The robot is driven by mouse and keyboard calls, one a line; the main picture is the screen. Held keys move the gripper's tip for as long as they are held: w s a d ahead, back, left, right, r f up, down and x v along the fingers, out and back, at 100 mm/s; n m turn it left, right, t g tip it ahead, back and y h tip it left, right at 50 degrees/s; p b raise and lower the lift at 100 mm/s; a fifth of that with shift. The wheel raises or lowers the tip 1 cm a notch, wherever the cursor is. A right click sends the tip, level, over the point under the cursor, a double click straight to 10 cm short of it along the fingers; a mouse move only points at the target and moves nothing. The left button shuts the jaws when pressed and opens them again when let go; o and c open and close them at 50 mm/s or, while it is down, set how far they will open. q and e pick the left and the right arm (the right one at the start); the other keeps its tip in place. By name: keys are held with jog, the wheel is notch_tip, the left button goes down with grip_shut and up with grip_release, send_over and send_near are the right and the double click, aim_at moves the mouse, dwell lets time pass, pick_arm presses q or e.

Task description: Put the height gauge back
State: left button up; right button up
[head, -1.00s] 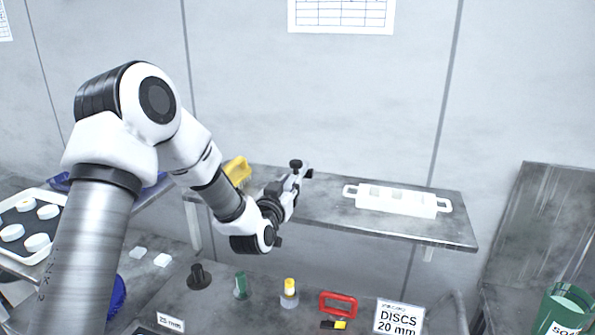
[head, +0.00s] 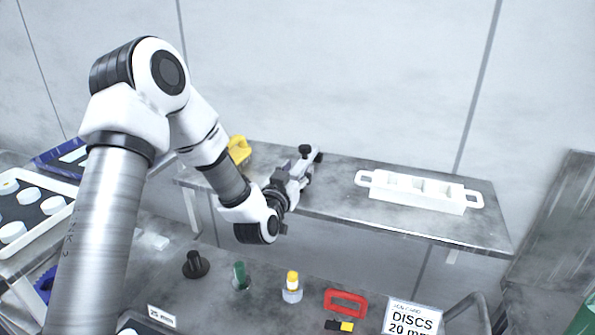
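My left gripper (head: 302,172) is over the left half of the rear shelf, pointing away from me. Grey and black parts stick up at its end. I cannot tell whether they are only the fingers or also a held height gauge, since they are small and overlap. I cannot tell whether the fingers touch the shelf or hang above it. No height gauge can be made out with certainty elsewhere. My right gripper is not in view.
The rear shelf (head: 335,205) bears a white handled tray (head: 412,190) and a yellow object (head: 238,151). A discs sign (head: 410,318) stands there.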

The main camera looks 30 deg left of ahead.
pick_arm(q)
jog(key=shift+s+r, duration=0.15)
jog(key=shift+s, duration=0.1)
jog(key=shift+s+d+f+b, duration=0.1)
jog(key=shift+s+f+b, duration=0.1)
jog(key=shift+f+b, duration=0.15)
jog(key=p+v, duration=0.8)
jog(key=v, duration=0.3)
jog(key=s+d+f+m+g+h, duration=0.1)
jog(key=s+d+f+g, duration=0.2)
jog(key=f, duration=0.4)
jog(key=s+d+f+g+h, duration=0.2)
jog(key=s+f+g, duration=0.1)
jog(key=f, duration=0.4)
jog(key=s+d+f+m+g+h, duration=0.1)
jog(key=s+d+f+g, duration=0.15)
jog(key=f, duration=0.35)
jog(key=s+d+f+g, duration=0.1)
jog(key=s+f+g, duration=0.2)
jog(key=s, duration=0.2)
jog(key=s+d+f+g, duration=0.1)
jog(key=s+f+g, duration=0.2)
jog(key=s, duration=0.3)
jog(key=s+d+f+g, duration=0.2)
jog(key=s+f+g, duration=0.1)
jog(key=s, duration=0.3)
jog(key=shift+s+f, duration=0.1)
jog(key=shift+f, duration=0.4)
